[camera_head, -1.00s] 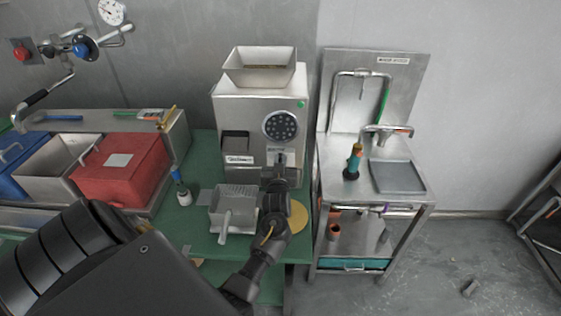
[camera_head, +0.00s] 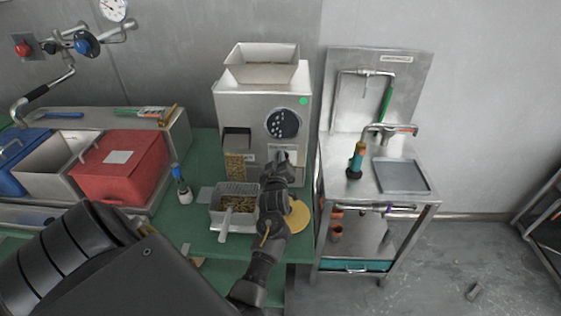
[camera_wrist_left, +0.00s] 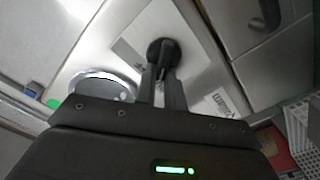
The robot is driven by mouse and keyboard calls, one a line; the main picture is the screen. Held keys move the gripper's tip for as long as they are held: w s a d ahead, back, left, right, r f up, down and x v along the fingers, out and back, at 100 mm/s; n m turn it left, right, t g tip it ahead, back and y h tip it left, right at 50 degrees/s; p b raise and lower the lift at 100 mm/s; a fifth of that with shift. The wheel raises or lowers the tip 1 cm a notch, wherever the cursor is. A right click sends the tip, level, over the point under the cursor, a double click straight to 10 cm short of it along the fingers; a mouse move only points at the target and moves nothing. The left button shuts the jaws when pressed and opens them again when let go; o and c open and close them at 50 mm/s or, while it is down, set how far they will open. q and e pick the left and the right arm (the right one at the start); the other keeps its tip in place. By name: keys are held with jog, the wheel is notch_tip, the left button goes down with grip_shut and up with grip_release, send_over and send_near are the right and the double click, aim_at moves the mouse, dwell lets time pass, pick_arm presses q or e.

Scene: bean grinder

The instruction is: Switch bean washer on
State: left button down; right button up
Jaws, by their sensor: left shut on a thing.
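The steel bean machine (camera_head: 228,104) stands on the green table with an open hopper (camera_head: 262,74) on top. Its front has a round dark window (camera_head: 283,123) and a green light (camera_head: 303,101). Beans (camera_head: 235,167) show in its outlet chute. More beans lie in the perforated metal scoop (camera_head: 225,214) under the chute. My left gripper (camera_head: 281,157) is at the machine's front, below the window. In the wrist view, its fingers (camera_wrist_left: 164,82) are shut on a black knob (camera_wrist_left: 163,51) on a square plate. The knob is mostly hidden in the head view. My right gripper is not in view.
A red bin (camera_head: 120,180) stands to the left, with a blue-topped bottle (camera_head: 180,183) between it and the scoop. A yellow disc (camera_head: 298,216) lies beside my forearm. A steel sink stand (camera_head: 385,210) is at the right.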

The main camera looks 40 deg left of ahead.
pick_arm(q)
jog(key=shift+f+n+b, duration=0.15)
jog(key=shift+n+b, duration=0.25)
jog(key=shift+n, duration=0.9)
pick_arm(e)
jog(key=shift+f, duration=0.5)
pick_arm(q)
jog(key=c, duration=1.5)
grip_release()
jog(key=shift+a, duration=0.1)
